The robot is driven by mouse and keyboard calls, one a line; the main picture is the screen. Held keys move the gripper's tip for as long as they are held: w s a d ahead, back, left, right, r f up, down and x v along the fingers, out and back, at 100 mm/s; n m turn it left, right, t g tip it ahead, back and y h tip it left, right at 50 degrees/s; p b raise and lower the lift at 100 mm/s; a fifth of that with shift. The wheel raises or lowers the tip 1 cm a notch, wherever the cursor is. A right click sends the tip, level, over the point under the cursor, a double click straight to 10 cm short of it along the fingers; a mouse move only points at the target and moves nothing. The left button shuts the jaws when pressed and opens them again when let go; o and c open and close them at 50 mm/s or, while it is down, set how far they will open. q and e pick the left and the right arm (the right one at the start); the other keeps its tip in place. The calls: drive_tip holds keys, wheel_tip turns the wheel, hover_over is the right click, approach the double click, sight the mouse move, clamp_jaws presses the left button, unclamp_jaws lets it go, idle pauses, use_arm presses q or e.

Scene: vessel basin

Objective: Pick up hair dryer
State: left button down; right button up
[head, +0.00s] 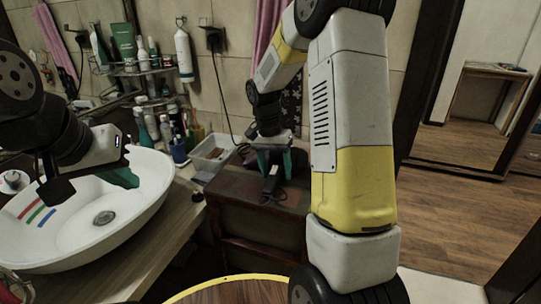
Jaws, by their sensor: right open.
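A dark object that looks like the hair dryer (270,184) lies on top of a dark reddish-brown cabinet (230,214), with a dark cord beside it. My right gripper (275,168) is above it, pointing down. Its teal fingers are apart, one to each side of the dryer's upper part, and the gripper hides part of it. I cannot tell whether the fingers touch it. My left gripper (122,178) is over the white basin at the left. One teal finger shows clearly, so its opening cannot be judged.
The white basin (158,190) sits on a wooden counter (150,240). A white tray (213,150) stands behind the cabinet top. Bottles and cups crowd the wall shelves (140,72). A black cord hangs from a wall plug (213,38). A round wooden top (235,292) is at the front.

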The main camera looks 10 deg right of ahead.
sight(277, 166)
clamp_jaws()
drive_tip(key=shift+r, duration=0.1)
idle(0.5)
drive_tip(key=shift+r, duration=0.55)
wheel_tip(277, 166, up, 2)
drive_tip(key=shift+r, duration=0.1)
drive_tip(key=s+a, duration=0.2)
drive_tip(key=s, duration=0.5)
drive_tip(key=s+a+r, duration=0.1)
drive_tip(key=s+a, duration=0.2)
drive_tip(key=s, duration=0.5)
drive_tip(key=shift+r, duration=0.2)
